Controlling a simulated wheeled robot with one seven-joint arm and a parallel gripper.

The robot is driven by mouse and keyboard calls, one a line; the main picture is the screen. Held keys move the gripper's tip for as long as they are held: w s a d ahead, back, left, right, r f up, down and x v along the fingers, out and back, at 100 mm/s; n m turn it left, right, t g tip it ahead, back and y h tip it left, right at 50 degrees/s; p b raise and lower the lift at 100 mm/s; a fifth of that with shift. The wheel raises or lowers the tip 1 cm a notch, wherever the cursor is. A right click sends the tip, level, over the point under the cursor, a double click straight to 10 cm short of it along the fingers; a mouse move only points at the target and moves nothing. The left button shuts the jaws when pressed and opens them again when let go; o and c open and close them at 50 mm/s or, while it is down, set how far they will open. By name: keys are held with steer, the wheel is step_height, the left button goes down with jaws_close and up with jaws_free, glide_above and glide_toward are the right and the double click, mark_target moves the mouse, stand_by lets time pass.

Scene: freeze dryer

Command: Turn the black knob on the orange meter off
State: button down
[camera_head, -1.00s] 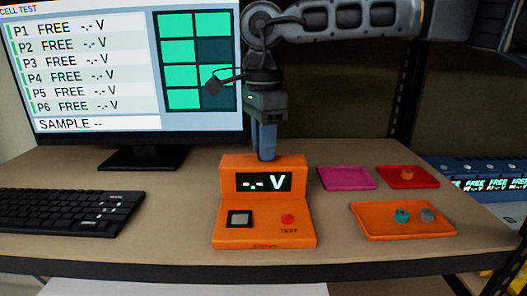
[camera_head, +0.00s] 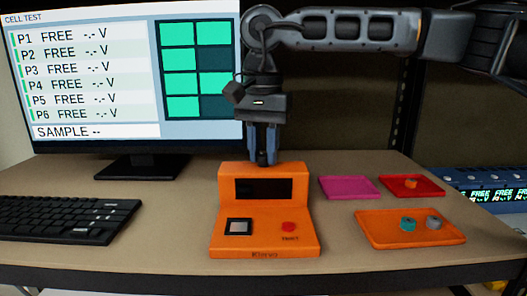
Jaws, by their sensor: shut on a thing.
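The orange meter (camera_head: 264,211) stands on the desk near the front, with a dark, blank display (camera_head: 264,188). A square grey-and-black socket (camera_head: 239,227) and a red test button (camera_head: 289,227) are on its sloped front. My gripper (camera_head: 263,157) points down at the meter's top rear edge, with its two blue fingers shut on the black knob. The knob is mostly hidden by the fingers and the meter's upper edge; only a dark bit shows between the fingertips.
A monitor (camera_head: 80,75) and a black keyboard (camera_head: 65,217) are on the left. To the right are an empty pink tray (camera_head: 348,187), a red tray (camera_head: 430,188) with an orange piece, and an orange tray (camera_head: 380,236) with teal and grey pieces. A blue rack (camera_head: 480,178) is at far right.

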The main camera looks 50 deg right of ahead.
mark_target(263, 155)
steer(key=shift+n, duration=0.4)
steer(key=c, duration=0.9)
jaws_free()
step_height(263, 155, up, 8)
steer(key=shift+f, duration=0.1)
steer(key=shift+f, duration=0.1)
stand_by(0.3)
